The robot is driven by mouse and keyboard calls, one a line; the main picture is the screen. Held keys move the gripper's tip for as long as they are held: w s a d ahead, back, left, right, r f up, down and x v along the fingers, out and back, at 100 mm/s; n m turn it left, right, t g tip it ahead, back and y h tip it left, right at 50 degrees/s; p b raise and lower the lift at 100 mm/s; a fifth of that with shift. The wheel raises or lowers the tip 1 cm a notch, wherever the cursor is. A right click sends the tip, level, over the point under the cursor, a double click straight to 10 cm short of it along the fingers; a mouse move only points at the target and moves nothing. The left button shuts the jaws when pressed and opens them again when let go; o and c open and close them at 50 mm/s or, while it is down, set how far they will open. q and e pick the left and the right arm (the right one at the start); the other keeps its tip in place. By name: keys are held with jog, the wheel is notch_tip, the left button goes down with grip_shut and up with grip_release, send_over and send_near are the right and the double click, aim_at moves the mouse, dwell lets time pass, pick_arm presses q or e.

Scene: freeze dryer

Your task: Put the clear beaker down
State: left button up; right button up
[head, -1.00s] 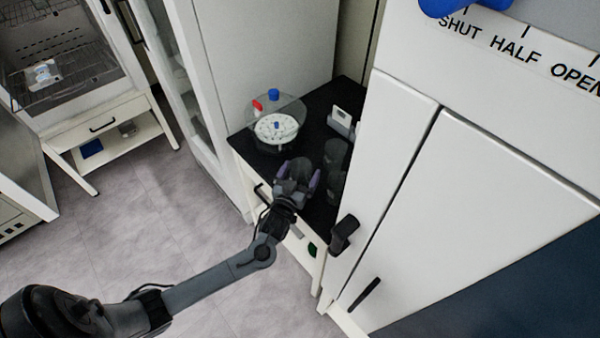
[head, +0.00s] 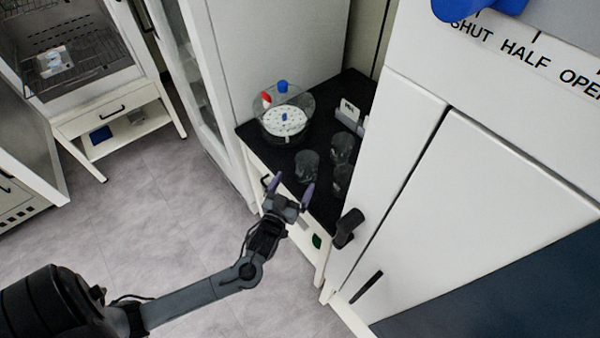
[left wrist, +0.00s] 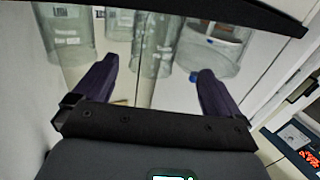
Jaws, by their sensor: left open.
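A clear beaker (head: 307,166) stands upright on the black worktop (head: 268,158), near its front edge. My left gripper (head: 290,184) is open and empty just in front of it, its purple fingers apart from the beaker. Two more clear vessels stand on the same worktop, one behind to the right (head: 343,148) and one to the right (head: 342,180). In the left wrist view the open left gripper (left wrist: 155,76) points toward a clear beaker (left wrist: 153,48) beyond the fingertips, with other glassware around it. My right gripper is in neither view.
A round clear container (head: 285,118) with a white perforated plate and red and blue fittings stands at the back left of the worktop. A small white device (head: 347,112) is behind the vessels. A large white cabinet (head: 480,190) closes off the right. Open floor (head: 180,220) lies left.

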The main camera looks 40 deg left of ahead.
pick_arm(q)
jog(key=s+d+f+m+g+h, duration=0.2)
jog(key=s+d+f+g+h, duration=0.3)
jog(key=s+d, duration=0.35)
jog(key=s+d+r+m+g, duration=0.1)
jog(key=s+d+m+g, duration=0.1)
jog(key=s+g, duration=0.2)
jog(key=s+d+r+m+g+h, duration=0.1)
jog(key=s+g, duration=0.3)
jog(key=s, duration=0.5)
jog(key=shift+d+r+m, duration=0.35)
jog(key=shift+r+m, duration=0.15)
jog(key=shift+r, duration=0.05)
